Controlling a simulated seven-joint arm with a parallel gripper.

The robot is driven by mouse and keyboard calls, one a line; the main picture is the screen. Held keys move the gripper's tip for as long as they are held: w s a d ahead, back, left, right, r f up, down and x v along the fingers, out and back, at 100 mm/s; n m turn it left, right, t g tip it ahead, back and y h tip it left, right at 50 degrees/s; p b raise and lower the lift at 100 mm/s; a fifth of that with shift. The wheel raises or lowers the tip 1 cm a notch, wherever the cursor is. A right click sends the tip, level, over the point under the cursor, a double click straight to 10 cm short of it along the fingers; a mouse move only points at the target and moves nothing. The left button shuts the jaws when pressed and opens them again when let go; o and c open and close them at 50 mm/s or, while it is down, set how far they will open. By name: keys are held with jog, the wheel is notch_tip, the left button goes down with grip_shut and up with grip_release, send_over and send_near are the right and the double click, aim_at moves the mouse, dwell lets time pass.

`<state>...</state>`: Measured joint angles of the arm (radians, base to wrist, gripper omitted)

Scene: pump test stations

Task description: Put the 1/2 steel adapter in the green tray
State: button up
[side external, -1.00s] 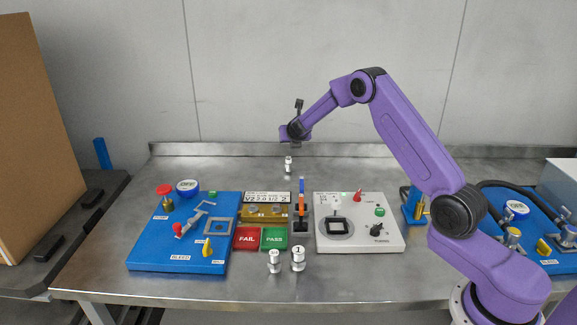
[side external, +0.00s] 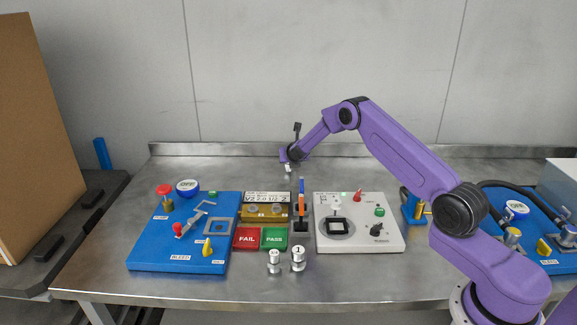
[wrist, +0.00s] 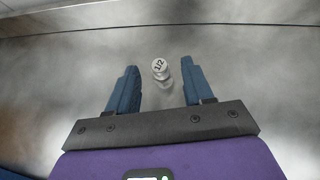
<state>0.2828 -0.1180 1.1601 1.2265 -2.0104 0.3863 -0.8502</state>
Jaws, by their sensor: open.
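The 1/2 steel adapter (side external: 288,169) is a small pale cylinder standing upright on the bare steel table behind the stations. In the wrist view the adapter (wrist: 160,67), its top marked 1/2, shows between the two blue fingertips, nearer the right one. My gripper (side external: 287,160) is open and just over the adapter, partly hiding its top in the side view; in the wrist view my gripper (wrist: 159,75) has a gap on both sides of it. The green tray (side external: 274,247), marked PASS, lies near the front middle of the table.
A red FAIL tray (side external: 246,238) adjoins the green one. Two other adapters (side external: 274,262) (side external: 298,258) stand in front. A blue station (side external: 150,255) is left, a white station (side external: 390,240) right, a yellow block (side external: 266,220) and an upright orange-blue tool (side external: 301,192) between. The back table is clear.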

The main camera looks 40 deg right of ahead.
jog(key=shift+x, duration=1)
grip_shut()
jog(key=shift+r, duration=0.1)
